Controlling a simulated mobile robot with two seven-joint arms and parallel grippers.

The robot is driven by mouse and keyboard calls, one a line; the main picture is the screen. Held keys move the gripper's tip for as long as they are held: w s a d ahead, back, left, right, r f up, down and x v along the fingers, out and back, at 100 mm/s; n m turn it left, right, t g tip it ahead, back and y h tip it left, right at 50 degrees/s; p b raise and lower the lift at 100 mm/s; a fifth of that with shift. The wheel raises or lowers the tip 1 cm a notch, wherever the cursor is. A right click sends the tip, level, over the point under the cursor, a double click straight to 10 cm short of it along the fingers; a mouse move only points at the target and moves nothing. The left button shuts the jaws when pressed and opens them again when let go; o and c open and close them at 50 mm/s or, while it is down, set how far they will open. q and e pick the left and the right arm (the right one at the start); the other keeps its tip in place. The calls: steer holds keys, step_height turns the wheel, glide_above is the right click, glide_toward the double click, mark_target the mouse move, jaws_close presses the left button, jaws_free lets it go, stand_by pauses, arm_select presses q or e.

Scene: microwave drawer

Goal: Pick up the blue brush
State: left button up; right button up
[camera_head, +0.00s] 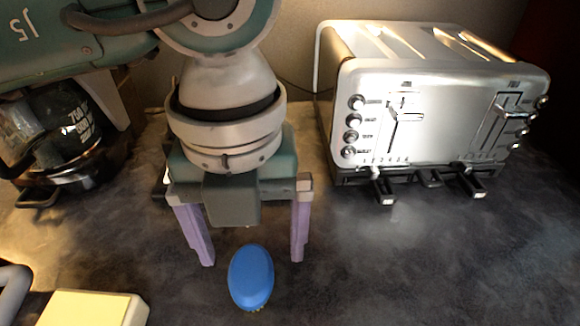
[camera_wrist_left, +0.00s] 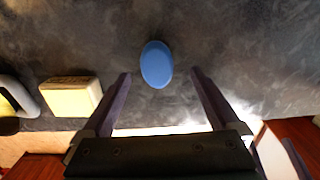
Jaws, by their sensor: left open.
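The blue brush (camera_head: 251,276) lies on the dark countertop, its smooth oval blue back facing up. A little of its yellowish bristle edge shows at the bottom in the head view. My left gripper (camera_head: 252,262) is open, with its two purple fingers pointing down above the counter. The brush is close to the fingertips, roughly between them in the picture, and nothing is held. In the left wrist view the brush (camera_wrist_left: 156,64) shows just beyond and between the tips of my left gripper (camera_wrist_left: 160,74). My right gripper is not in view.
A silver toaster (camera_head: 440,120) stands at the back right. A glass coffee pot (camera_head: 60,130) stands at the left, partly behind my arm. A pale yellow block (camera_head: 92,309) lies at the front left beside a grey curved object (camera_head: 12,290). The counter right of the brush is clear.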

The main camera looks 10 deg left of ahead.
mark_target(250, 269)
arm_select(q)
steer(key=f, duration=0.6)
steer(key=shift+s+a, duration=0.15)
steer(key=shift+a, duration=0.05)
steer(key=shift+c, duration=0.3)
steer(key=shift+r, duration=0.1)
jaws_close()
step_height(250, 269, up, 20)
steer(key=shift+p, duration=0.35)
steer(key=c, duration=0.6)
jaws_free()
steer(key=shift+c, duration=0.2)
steer(key=c, duration=0.6)
